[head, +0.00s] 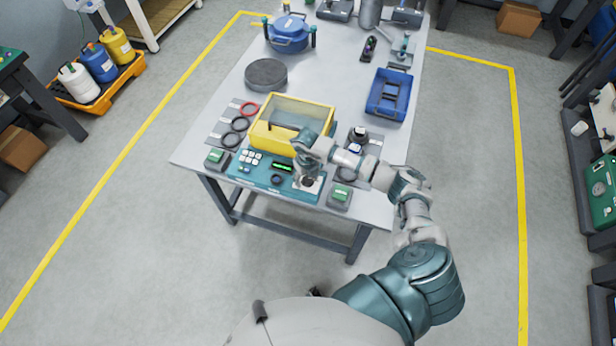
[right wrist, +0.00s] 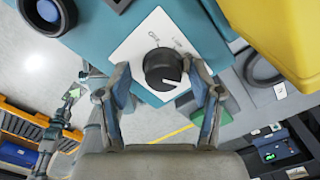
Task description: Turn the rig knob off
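The black rig knob (right wrist: 163,69) sits on a white square plate (right wrist: 135,50) in the right wrist view. A short white mark on the knob points toward the lower right of that view. Small lettering is on the plate, too blurred to read surely. My right gripper (right wrist: 162,85) is open, with one finger on each side of the knob and a gap showing on both sides. In the head view my right gripper (head: 307,172) points down at the right part of the teal rig panel (head: 262,180) and largely covers the knob. My left gripper is not in view.
A yellow box with a clear top (head: 291,110) stands right behind the panel. A grey block with a green top (head: 340,195) is close on the right. Black and red rings (head: 240,124) lie left. A blue tray (head: 389,95) is farther back right.

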